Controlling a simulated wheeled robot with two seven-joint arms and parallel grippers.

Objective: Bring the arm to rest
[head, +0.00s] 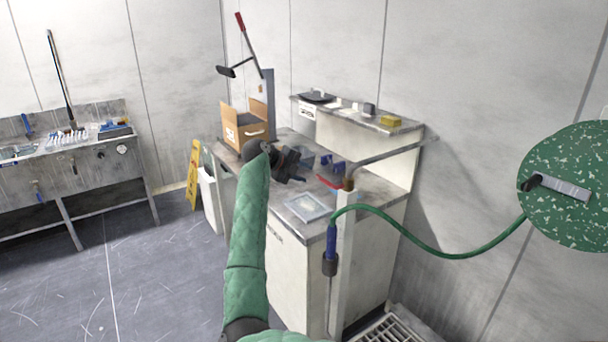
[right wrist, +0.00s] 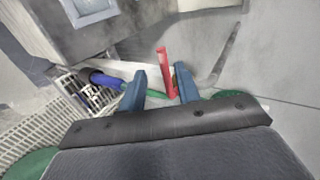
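My right arm, in a green padded sleeve, rises through the middle of the head view. Its dark right gripper (head: 288,164) is over the bench, partly hidden by its own wrist. In the right wrist view the two blue-grey fingers of the right gripper (right wrist: 161,88) stand apart. A red handle (right wrist: 166,72) shows between them, seemingly beyond the fingertips; I see no grip on it. A red piece (head: 328,182) also shows by the pipe post in the head view. My left gripper is in neither view.
The bench (head: 300,232) carries a cardboard box (head: 246,126) and a pale square tray (head: 310,207). A green hose (head: 440,254) with a blue nozzle (head: 331,240) hangs by the post. A yellow floor sign (head: 193,175) stands left; open floor lies front left.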

